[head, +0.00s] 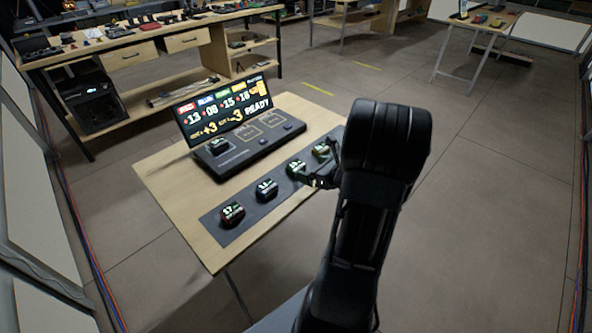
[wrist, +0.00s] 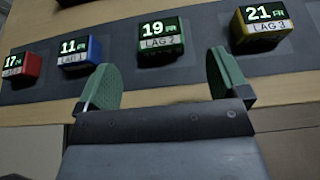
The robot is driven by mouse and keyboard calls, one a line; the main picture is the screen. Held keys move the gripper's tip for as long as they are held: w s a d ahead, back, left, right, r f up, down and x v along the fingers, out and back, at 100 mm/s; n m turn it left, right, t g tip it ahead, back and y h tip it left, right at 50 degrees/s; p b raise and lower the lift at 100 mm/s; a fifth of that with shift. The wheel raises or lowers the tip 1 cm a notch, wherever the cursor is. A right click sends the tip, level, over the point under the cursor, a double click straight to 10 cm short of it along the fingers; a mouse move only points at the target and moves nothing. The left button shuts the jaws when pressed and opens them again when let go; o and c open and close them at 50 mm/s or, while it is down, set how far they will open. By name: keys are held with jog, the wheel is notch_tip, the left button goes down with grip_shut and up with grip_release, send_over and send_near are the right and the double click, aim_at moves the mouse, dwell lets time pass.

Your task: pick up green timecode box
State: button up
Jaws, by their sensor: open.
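The green timecode box (wrist: 162,42) shows "19" and "LAG 2" in the wrist view. It sits on a dark mat (wrist: 205,22), third from the left in a row of boxes. It also shows in the head view (head: 296,169), just left of my gripper (head: 322,180). In the wrist view my gripper (wrist: 160,66) is open and empty, with green finger pads. The green box lies ahead, between the lines of the two fingers, and looks clear of both. My arm covers part of the table's right side in the head view.
A red box (wrist: 20,68), a blue box (wrist: 80,52) and a yellow box (wrist: 263,28) share the mat. A console (head: 240,155) with a lit screen (head: 225,108) stands behind them on the wooden table (head: 160,190). Workbenches line the back; the floor at right is clear.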

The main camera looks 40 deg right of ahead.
aim_at(296, 165)
jog(key=shift+x, duration=3.7)
jog(key=shift+s, duration=0.1)
jog(key=c, duration=1)
jog(key=shift+c, duration=0.2)
jog(key=shift+r, duration=0.1)
